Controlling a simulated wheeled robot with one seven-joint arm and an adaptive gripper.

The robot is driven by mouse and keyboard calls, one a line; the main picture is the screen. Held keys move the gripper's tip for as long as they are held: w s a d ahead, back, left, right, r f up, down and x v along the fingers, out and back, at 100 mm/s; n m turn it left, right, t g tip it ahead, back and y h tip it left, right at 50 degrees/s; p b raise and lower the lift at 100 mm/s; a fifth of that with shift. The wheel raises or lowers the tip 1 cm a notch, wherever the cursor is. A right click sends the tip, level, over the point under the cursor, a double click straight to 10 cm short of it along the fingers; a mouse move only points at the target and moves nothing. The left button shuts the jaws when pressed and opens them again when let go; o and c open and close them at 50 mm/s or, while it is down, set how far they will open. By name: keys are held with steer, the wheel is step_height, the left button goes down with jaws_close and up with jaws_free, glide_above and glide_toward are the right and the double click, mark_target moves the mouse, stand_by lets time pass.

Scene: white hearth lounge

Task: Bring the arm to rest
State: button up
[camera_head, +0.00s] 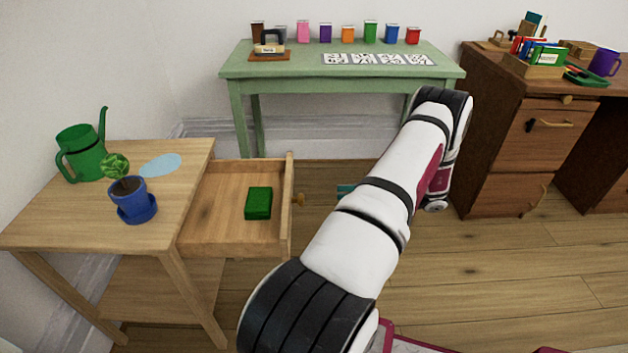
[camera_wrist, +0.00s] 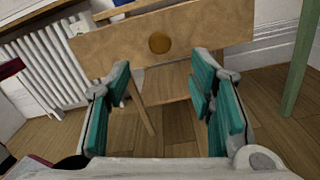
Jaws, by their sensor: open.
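My gripper (camera_wrist: 165,105) is open and empty in the wrist view, its teal finger pads spread apart. It faces the front of an open wooden drawer (camera_wrist: 190,32) with a round knob (camera_wrist: 160,43), apart from it. In the head view my white arm (camera_head: 365,220) reaches forward over the floor, right of the drawer (camera_head: 222,185). My gripper is mostly hidden there behind the arm; a bit of teal (camera_head: 346,190) shows beside it, near the drawer knob (camera_head: 299,199). A green block (camera_head: 258,203) lies inside the drawer.
A wooden side table (camera_head: 60,212) holds a green watering can (camera_head: 80,152) and a potted plant (camera_head: 130,200). A green table (camera_head: 290,66) with several coloured containers stands at the back. A brown desk (camera_head: 530,130) is at right. Floor (camera_head: 520,260) in front of the desk is clear.

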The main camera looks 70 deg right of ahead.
steer(key=w+a+r+n+g+y, duration=0.3)
steer(key=w+a+r+n+g, duration=0.25)
steer(key=w+r, duration=0.35)
steer(key=w+a+r+n+g+y, duration=0.3)
steer(key=w+a+r+n+g, duration=0.25)
steer(key=w+r, duration=0.35)
steer(key=w+a+r+n+g+h, duration=0.1)
steer(key=w+a+r+n+g, duration=0.2)
steer(key=a, duration=0.6)
steer(key=a+r+n+g+h, duration=0.2)
steer(key=a+r+n+g, duration=0.1)
steer(key=a+r+n, duration=0.4)
steer(key=s+a+r+n+g+h, duration=0.1)
steer(key=s+a+n+h, duration=0.25)
steer(key=a, duration=0.45)
steer(key=s+a+r+n+g+h, duration=0.1)
steer(key=s+a+n+h, duration=0.1)
steer(key=s+a+n, duration=0.35)
steer(key=s+a+f+n+t+h, duration=0.2)
steer(key=s+a+n+h, duration=0.25)
steer(key=s, duration=0.25)
step_height(320, 180, up, 32)
steer(key=d+t+p, duration=0.1)
steer(key=t+p, duration=0.3)
steer(key=p, duration=2.6)
steer(key=shift+w+y, duration=0.15)
steer(key=shift+y, duration=0.25)
